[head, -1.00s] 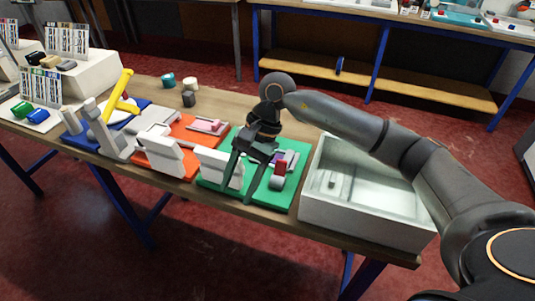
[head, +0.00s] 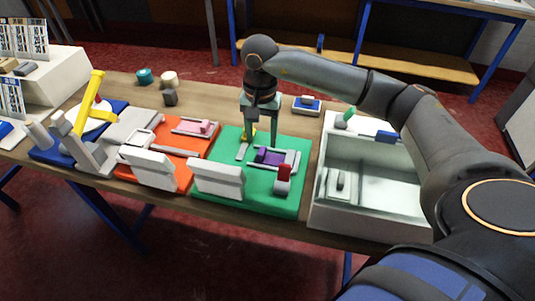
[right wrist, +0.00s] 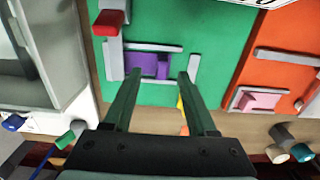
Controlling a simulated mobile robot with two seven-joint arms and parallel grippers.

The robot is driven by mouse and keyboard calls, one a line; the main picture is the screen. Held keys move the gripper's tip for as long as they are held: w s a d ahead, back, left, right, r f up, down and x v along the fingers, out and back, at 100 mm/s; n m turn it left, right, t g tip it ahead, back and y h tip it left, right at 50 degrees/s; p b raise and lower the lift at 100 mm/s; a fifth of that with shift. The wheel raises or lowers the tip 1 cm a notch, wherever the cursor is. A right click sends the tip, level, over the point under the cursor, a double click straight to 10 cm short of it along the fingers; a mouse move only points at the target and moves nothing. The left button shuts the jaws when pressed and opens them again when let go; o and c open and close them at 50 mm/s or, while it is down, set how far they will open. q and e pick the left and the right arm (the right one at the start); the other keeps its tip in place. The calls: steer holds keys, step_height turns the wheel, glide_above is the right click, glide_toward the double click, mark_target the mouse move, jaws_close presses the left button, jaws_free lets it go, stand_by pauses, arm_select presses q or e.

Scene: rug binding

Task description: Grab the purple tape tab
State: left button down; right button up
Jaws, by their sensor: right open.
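The purple tape tab (head: 270,156) lies between grey rails on the green board (head: 228,150). It also shows in the right wrist view (right wrist: 148,65), ahead of the fingertips. My right gripper (head: 260,141) is open and points down over the back part of the green board, just behind the tab. In the right wrist view its two dark green fingers (right wrist: 158,76) are spread wide, with nothing held between them; the tab appears close to their tips. I cannot tell the exact height gap. My left gripper is not in view.
A red block (head: 284,172) and a white block (head: 217,180) stand on the green board. A yellow piece (head: 250,133) is beside the left finger. A white bin (head: 365,220) stands right; an orange board (head: 190,150) with a pink piece (head: 196,127) lies left.

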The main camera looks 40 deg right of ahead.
mark_target(261, 153)
steer(key=shift+w+f+p, duration=0.15)
steer(key=shift+f+p, duration=0.15)
steer(key=shift+f, duration=1.25)
steer(key=shift+w+f+p, duration=0.15)
steer(key=shift+f+p, duration=0.1)
steer(key=shift+f, duration=1.3)
steer(key=shift+c, duration=0.4)
jaws_close()
